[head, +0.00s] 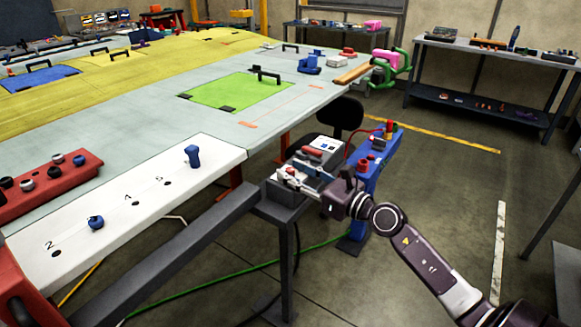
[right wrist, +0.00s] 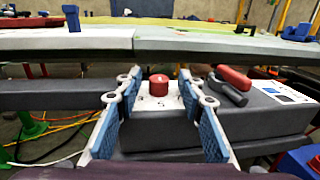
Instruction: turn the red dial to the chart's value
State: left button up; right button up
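The red dial (right wrist: 158,84) sits on a white plate (right wrist: 155,103) on the grey box; a "5" is readable on the plate. In the right wrist view my right gripper (right wrist: 156,98) is open, with one blue-padded finger on each side of the dial and gaps between. My left gripper is out of view.
A red handle (right wrist: 234,78) and a dark handle (right wrist: 229,92) lie on the box right of the dial. The wing table (head: 180,190) stands close behind. A blue stand (head: 372,170) with red parts is right of the box.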

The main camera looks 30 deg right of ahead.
jog(key=shift+w+a, duration=0.2)
jog(key=shift+w, duration=0.35)
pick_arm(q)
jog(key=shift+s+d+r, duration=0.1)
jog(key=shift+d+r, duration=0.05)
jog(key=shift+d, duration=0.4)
pick_arm(e)
jog(key=shift+w, duration=0.1)
jog(key=shift+c, duration=0.7)
